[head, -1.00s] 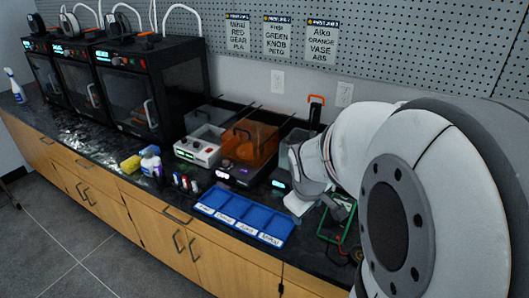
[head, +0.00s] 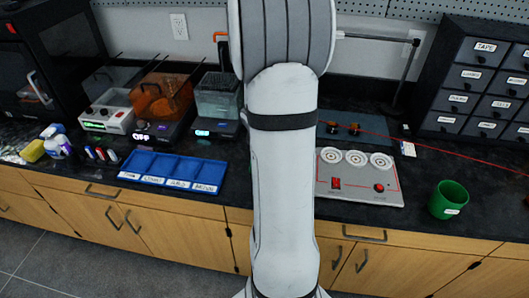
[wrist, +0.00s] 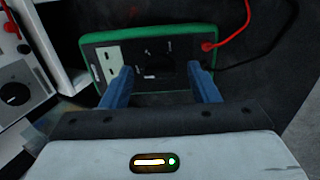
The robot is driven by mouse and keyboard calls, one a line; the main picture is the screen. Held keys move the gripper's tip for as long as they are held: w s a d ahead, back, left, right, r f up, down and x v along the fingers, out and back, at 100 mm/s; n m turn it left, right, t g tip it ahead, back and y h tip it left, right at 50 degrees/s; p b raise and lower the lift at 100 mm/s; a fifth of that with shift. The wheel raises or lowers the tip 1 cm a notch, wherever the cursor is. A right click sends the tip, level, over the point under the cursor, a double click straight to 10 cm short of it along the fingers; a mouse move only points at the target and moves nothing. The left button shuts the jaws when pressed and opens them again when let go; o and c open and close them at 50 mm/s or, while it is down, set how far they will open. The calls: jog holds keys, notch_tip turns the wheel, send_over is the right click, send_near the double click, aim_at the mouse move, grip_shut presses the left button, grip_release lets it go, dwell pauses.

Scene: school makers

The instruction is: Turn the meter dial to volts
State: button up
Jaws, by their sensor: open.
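The meter (wrist: 93,65) lies in the wrist view as a dark-faced box with a green rim. Its dark round dial (wrist: 158,65) sits near the middle of the face, with small pale marks around it that I cannot read. My gripper (wrist: 163,72) is open, with one blue finger on each side of the dial's lower part. I cannot tell whether the fingers touch the dial. A red lead (wrist: 228,25) plugs into the meter's upper right. In the head view my arm hides the meter and the gripper.
A grey panel with three round discs (head: 360,195) and a green cup (head: 449,199) stand right of my arm. A blue sorting tray (head: 173,171) lies to the left. Labelled drawers (head: 480,85) stand at the back right. A dark lead (wrist: 255,60) lies beside the meter.

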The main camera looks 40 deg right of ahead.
jog(key=shift+f, duration=0.2)
jog(key=shift+c, duration=0.2)
jog(key=c, duration=0.9)
jog(key=shift+c, duration=0.2)
jog(key=shift+m, duration=0.3)
jog(key=m+b, duration=0.5)
jog(key=shift+f, duration=0.3)
jog(key=m+b, duration=0.3)
jog(key=m, duration=0.1)
jog(key=shift+a, duration=0.1)
jog(key=shift+r+m+b, duration=0.1)
jog(key=shift+m+b, duration=0.7)
jog(key=shift+m, duration=0.2)
